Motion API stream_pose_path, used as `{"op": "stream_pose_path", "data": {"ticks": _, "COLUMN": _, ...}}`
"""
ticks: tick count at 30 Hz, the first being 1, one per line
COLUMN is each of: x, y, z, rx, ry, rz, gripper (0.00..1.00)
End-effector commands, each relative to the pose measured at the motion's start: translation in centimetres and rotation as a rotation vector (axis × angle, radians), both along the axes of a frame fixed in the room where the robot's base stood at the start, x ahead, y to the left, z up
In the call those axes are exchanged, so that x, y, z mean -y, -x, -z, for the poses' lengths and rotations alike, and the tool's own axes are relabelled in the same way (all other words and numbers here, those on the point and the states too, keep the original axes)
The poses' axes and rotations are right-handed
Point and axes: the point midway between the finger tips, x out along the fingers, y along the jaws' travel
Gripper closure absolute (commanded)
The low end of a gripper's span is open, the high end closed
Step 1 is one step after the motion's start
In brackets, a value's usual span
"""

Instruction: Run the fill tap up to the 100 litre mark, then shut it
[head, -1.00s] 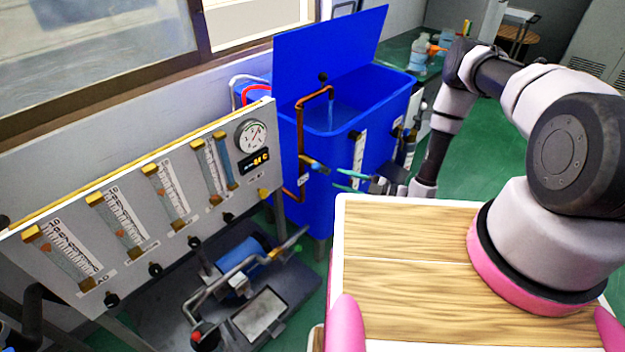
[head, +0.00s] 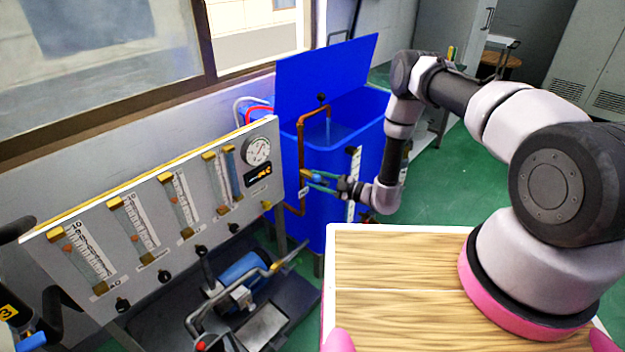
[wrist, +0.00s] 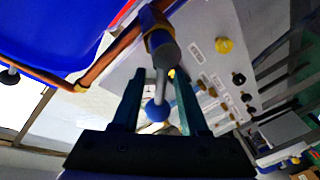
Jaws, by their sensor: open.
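The blue tank (head: 375,130) stands with its lid raised. A copper pipe (head: 301,150) bends over its rim, and a pale stream shows below the spout. The fill tap (head: 307,175) sits low on this pipe. In the wrist view the tap body (wrist: 160,45) has a grey lever ending in a blue ball (wrist: 157,111). My gripper (head: 325,182) is at the tap, and in the wrist view its open fingers (wrist: 158,75) stand on either side of the lever, with gaps visible. A white level scale (head: 352,190) runs down the tank front; its marks are too small to read.
A panel of flow tubes (head: 150,215) with a round gauge (head: 257,151) stands left of the tank. A blue pump (head: 243,270) lies below it. A wooden-topped surface (head: 400,262) is in front. Green floor (head: 450,175) is clear at right.

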Motion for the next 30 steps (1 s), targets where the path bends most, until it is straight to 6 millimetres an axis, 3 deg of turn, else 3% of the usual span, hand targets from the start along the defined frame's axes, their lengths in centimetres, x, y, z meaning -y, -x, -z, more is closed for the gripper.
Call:
{"op": "stream_pose_path", "data": {"ticks": 5, "x": -1.38, "y": -0.54, "z": 0.01, "rx": 0.0, "ry": -0.001, "rz": -0.001, "gripper": 0.56}}
{"op": "stream_pose_path", "data": {"ticks": 14, "x": -1.58, "y": -0.65, "z": 0.01, "rx": -0.001, "ry": 0.0, "rz": 0.0, "gripper": 0.56}}
{"op": "stream_pose_path", "data": {"ticks": 18, "x": -1.57, "y": -0.64, "z": 0.01, "rx": -0.001, "ry": 0.0, "rz": 0.0, "gripper": 1.0}}
{"op": "stream_pose_path", "data": {"ticks": 30, "x": -1.55, "y": -0.64, "z": 0.01, "rx": 0.0, "ry": 0.0, "rz": 0.0, "gripper": 1.0}}
